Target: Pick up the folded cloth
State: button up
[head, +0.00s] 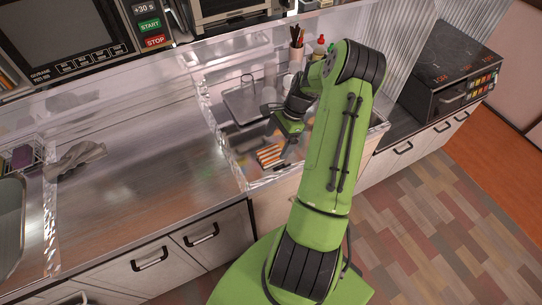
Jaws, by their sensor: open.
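A small folded cloth with orange, white and dark stripes (269,155) lies in the near part of the clear-walled sink area, close to its front edge. My gripper (274,131) is open, with its dark fingers apart. In the picture it is just above and to the right of the striped cloth, and nothing shows between the fingers. The height of the gripper over the cloth is hard to tell from this view. My green arm hides part of the area to the right.
A grey crumpled cloth (77,158) lies on the counter at the left, near a wire basket (22,157). A rack or tray (248,101) stands behind the gripper. Bottles (320,46) and a utensil holder (296,52) stand at the back. The middle-left counter (145,170) is clear.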

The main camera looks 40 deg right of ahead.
aim_at(272, 153)
jog(key=x, duration=0.5)
jog(key=shift+b, duration=0.35)
jog(key=shift+r, duration=0.15)
jog(key=c, duration=1.3)
notch_tip(272, 153, up, 10)
jog(key=shift+p, duration=0.9)
jog(key=shift+c, duration=0.6)
jog(key=o, duration=0.7)
jog(key=c, duration=0.3)
